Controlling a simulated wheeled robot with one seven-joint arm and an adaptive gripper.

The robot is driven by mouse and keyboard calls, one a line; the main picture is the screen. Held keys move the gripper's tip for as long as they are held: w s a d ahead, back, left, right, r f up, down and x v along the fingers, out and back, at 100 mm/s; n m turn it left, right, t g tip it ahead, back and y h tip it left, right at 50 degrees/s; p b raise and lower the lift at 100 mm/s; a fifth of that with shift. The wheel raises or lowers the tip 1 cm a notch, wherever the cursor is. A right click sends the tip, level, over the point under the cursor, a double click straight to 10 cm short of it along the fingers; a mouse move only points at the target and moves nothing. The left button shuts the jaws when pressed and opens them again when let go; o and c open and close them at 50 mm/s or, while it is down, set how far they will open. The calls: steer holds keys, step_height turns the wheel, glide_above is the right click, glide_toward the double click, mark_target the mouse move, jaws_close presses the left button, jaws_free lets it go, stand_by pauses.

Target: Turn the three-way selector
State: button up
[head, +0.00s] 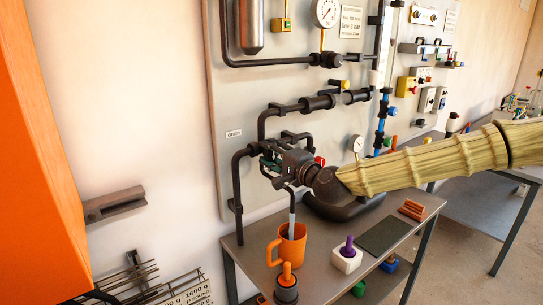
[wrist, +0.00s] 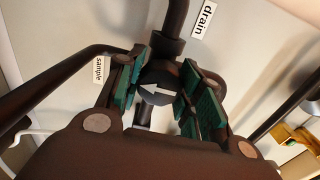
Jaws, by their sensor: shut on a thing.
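The three-way selector shows in the wrist view as a dark round knob (wrist: 155,97) with a white arrow pointing left in the picture. My gripper (wrist: 163,88) has its green-padded fingers on either side of the knob and is shut on it. A "sample" label (wrist: 98,68) is to the left of the knob and a "drain" label (wrist: 203,20) is above right. In the head view my gripper (head: 270,158) is at the pipe junction on the wall panel, largely hiding the selector. The "drain" label (head: 234,133) is left of it.
An orange mug (head: 289,246) stands on the grey table (head: 327,285) under a thin outlet tube. A white block with a purple peg (head: 347,260), a dark mat (head: 383,236) and an orange-topped pot (head: 286,285) are nearby. Pipes and gauges crowd the panel (head: 232,80).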

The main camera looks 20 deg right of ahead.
steer(key=o, duration=1)
steer(key=shift+o, duration=0.2)
steer(key=shift+s+d, duration=0.1)
steer(key=v, duration=1.1)
steer(key=shift+s, duration=0.35)
steer(key=shift+d, duration=0.1)
